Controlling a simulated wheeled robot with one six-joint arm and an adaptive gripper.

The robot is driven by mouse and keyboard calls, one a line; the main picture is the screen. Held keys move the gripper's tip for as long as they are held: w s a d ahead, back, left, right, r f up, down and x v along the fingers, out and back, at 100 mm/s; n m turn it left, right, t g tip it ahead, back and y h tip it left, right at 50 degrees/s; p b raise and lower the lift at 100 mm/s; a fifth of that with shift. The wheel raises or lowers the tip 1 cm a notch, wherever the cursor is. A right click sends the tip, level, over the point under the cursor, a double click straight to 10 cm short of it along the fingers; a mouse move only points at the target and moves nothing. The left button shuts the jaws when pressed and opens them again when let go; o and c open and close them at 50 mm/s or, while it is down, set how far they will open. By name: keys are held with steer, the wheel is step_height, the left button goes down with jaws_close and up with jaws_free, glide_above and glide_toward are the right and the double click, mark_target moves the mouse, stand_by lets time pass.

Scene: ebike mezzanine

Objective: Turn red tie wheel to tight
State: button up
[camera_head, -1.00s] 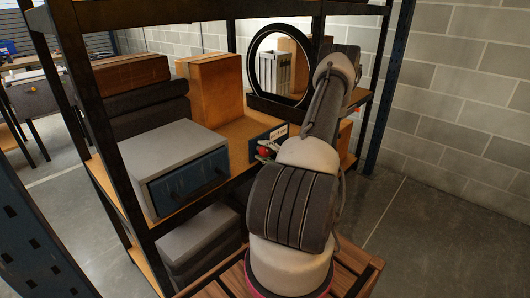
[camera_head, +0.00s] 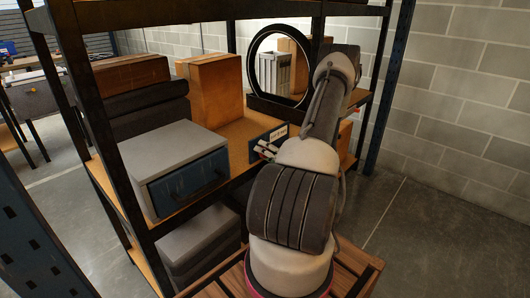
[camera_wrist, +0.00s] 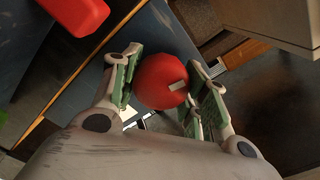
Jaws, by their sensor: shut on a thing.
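The red tie wheel (camera_wrist: 158,78) is a round red knob with a short white mark on its face, in the middle of the wrist view. The mark points to the right and slightly up. My gripper (camera_wrist: 165,88) is closed around it, one green-padded finger on each side. In the head view my gripper (camera_head: 265,150) shows small and pale in front of the blue panel (camera_head: 256,139), partly behind my arm. The wheel is hidden there.
A second red part (camera_wrist: 76,13) sits on the blue surface at the wrist view's upper left. In the head view a grey case with a blue front (camera_head: 188,180), a cardboard box (camera_head: 212,86) and a black ring (camera_head: 256,65) stand on the shelf. Dark uprights frame it.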

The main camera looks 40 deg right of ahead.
steer(key=shift+a+f+n, duration=0.1)
steer(key=shift+n, duration=0.9)
steer(key=o, duration=1)
steer(key=shift+o, duration=0.2)
steer(key=shift+s, duration=0.1)
steer(key=s+d, duration=0.1)
steer(key=s, duration=1)
steer(key=shift+s, duration=0.4)
